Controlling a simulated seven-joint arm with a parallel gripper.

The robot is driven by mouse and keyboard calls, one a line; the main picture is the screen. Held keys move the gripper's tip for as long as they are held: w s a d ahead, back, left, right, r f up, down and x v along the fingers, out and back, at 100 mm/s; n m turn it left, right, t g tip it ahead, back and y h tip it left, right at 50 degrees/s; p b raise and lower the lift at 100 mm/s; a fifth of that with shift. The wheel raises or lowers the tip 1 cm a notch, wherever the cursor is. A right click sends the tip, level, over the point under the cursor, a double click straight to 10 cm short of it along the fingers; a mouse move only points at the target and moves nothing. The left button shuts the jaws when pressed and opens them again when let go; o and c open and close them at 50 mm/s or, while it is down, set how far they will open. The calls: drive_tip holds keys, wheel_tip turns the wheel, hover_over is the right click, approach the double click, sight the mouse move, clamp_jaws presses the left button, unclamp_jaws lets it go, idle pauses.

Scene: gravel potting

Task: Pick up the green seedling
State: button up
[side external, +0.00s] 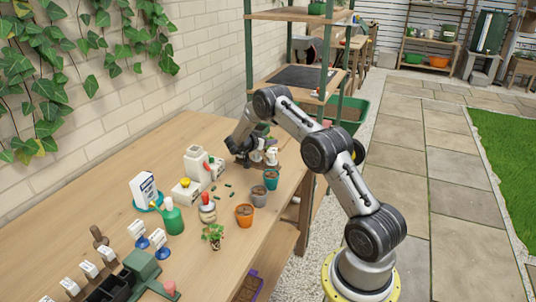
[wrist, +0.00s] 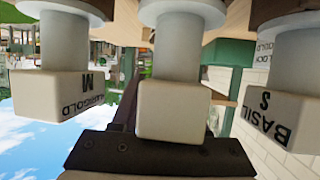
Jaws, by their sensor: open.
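The green seedling (side external: 213,234) shows leafy and upright on the near part of the wooden bench in the side view, with a small brownish base. My gripper (side external: 268,153) is well away from it, toward the far end of the bench, beside small white pieces. My jaws are open; the side view is too small to show the fingers clearly. The wrist view is filled by pale blocks, one lettered marigold (wrist: 62,95) and one lettered basil (wrist: 265,115), with a plain one (wrist: 172,98) between. The seedling does not show there.
An orange pot (side external: 244,215), a grey pot (side external: 258,196) and a teal pot (side external: 271,179) stand along the bench's right edge. White-topped markers (side external: 138,231) and a dark tray (side external: 108,290) are nearer.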

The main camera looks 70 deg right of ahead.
drive_tip(key=shift+d, duration=0.1)
clamp_jaws()
idle(1.3)
